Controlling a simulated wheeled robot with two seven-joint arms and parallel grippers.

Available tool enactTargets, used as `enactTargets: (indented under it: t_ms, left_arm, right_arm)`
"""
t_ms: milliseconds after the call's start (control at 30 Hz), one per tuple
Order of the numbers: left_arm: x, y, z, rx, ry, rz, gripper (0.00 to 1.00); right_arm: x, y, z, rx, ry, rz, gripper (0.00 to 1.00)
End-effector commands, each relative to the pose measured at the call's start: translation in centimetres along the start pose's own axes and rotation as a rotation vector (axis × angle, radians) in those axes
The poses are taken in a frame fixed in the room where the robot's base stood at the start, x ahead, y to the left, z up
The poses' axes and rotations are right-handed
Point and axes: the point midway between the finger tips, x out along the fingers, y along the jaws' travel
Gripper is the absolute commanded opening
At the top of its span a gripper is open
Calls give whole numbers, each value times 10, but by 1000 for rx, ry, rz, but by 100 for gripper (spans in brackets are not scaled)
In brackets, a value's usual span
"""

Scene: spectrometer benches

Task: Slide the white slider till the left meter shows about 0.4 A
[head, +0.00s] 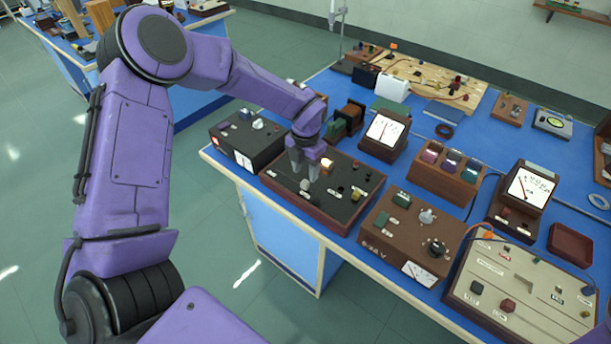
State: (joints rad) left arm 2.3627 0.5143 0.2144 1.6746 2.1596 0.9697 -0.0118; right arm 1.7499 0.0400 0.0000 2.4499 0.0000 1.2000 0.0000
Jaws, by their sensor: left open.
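My left gripper (305,173) is open and points down over the black-topped wooden box (335,213) near the bench's front edge. A small pale grey-white knob (305,185) shows just under its fingertips and may be the white slider. I cannot tell whether the fingers touch it. The left meter (385,130) has a white dial in a dark wooden case behind the box; its needle reading is too small to make out. A second meter (531,188) stands farther right. My right gripper is not in view.
A black box (246,141) stands left of the gripper. A brown supply box (408,236) and a pale panel (520,290) stand to the right. A wooden block with coloured windows (447,172) sits behind them. Blue bench top shows around the coil (444,131).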

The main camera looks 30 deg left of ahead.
Motion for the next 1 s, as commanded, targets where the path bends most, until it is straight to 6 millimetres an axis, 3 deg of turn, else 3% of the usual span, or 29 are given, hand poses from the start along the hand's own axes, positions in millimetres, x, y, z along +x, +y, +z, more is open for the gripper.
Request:
enactTargets:
  t_ms: [233, 533, 567, 700, 1000]
  left_arm:
    - [38, 0, 0, 0, 2, 2, 49]
    - [44, 0, 0, 2, 1, 2, 49]
    - [44, 0, 0, 2, 1, 2, 42]
    - [43, 0, -1, 2, 1, 2, 0]
    - [45, -2, 0, 2, -1, 0, 0]
  right_arm:
    - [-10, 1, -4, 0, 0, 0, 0]
    - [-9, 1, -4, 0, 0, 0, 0]
    - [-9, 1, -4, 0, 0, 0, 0]
    - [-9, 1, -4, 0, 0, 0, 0]
    - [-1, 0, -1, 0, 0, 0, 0]
